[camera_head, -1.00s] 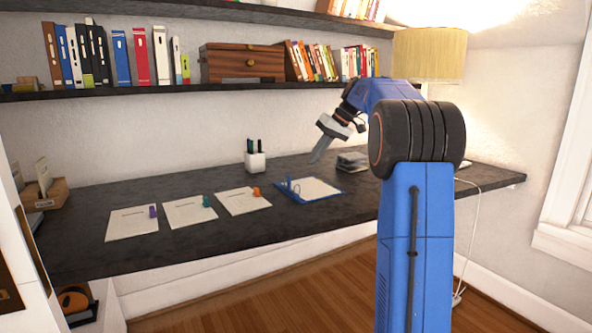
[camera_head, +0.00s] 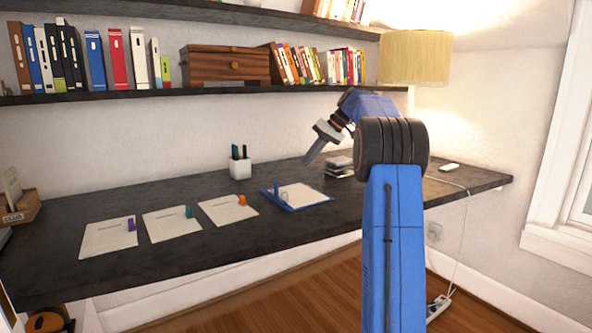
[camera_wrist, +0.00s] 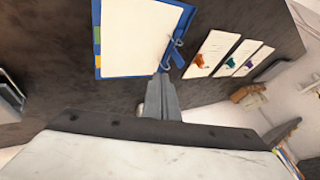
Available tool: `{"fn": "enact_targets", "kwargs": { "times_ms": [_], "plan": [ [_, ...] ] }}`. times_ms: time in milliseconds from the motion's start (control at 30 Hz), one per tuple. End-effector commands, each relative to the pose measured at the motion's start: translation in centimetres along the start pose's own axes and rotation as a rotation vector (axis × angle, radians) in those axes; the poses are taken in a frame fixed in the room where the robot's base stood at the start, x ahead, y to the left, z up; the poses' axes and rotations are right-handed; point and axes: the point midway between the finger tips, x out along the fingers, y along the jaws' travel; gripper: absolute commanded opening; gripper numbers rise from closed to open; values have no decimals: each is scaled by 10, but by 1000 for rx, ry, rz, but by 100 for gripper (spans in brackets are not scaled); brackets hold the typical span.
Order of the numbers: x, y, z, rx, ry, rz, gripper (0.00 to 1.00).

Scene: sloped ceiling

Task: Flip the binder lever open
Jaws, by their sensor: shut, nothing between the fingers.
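A blue binder (camera_head: 302,197) lies open on the dark desk, with white paper in it and small rings at its left side. In the wrist view the binder (camera_wrist: 97,22) is at the top, and its metal lever and rings (camera_wrist: 175,50) show along its right edge. My gripper (camera_head: 309,160) is shut and empty, held above the desk behind the binder in the head view. In the wrist view my gripper's tips (camera_wrist: 161,76) appear just below the lever end of the binder. I cannot tell the exact height gap; no contact is visible.
Three paper sheets with purple, teal and orange clips (camera_head: 240,200) lie left of the binder. A white pen cup (camera_head: 240,168) stands behind. A small grey stack (camera_head: 340,167) is near my arm. A shelf (camera_head: 150,95) hangs above the desk.

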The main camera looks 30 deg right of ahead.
Motion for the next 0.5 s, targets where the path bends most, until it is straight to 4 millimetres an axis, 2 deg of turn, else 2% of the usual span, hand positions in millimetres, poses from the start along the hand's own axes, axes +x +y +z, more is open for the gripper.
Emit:
{"fn": "enact_targets", "kwargs": {
  "times_ms": [500],
  "plan": [
    [86,-1,1,1,-3,-2,0]
  ]
}}
